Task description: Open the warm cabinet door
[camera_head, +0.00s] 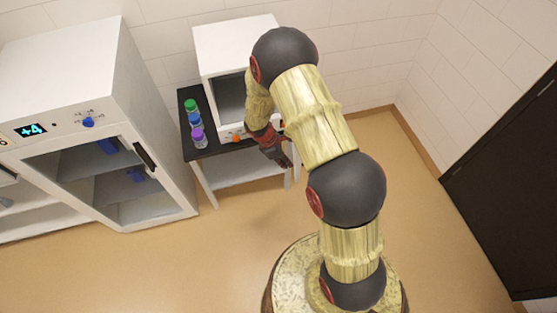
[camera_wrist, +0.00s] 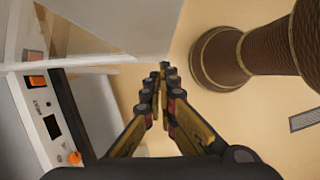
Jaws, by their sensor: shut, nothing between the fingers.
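The warm cabinet (camera_head: 237,38) is a white box on the small table, with a dark interior showing at its front. Its lower front strip (camera_wrist: 45,125) shows in the wrist view with an orange switch, a dark display and an orange knob. A pale flat panel (camera_wrist: 130,28) lies ahead of my fingers; I cannot tell for certain whether it is the door standing open. My gripper (camera_head: 284,162) is in front of the cabinet's right side, pointing down. Its fingertips (camera_wrist: 164,70) are together and empty. My arm hides the cabinet's right front and any handle there.
A white fridge (camera_head: 62,70) with a +4 display and a black handle (camera_head: 144,155) stands left. Bottles with green, blue and purple caps (camera_head: 198,138) stand on the dark tabletop (camera_head: 187,95) beside the cabinet. A black door (camera_head: 510,190) is right. The floor in front is clear.

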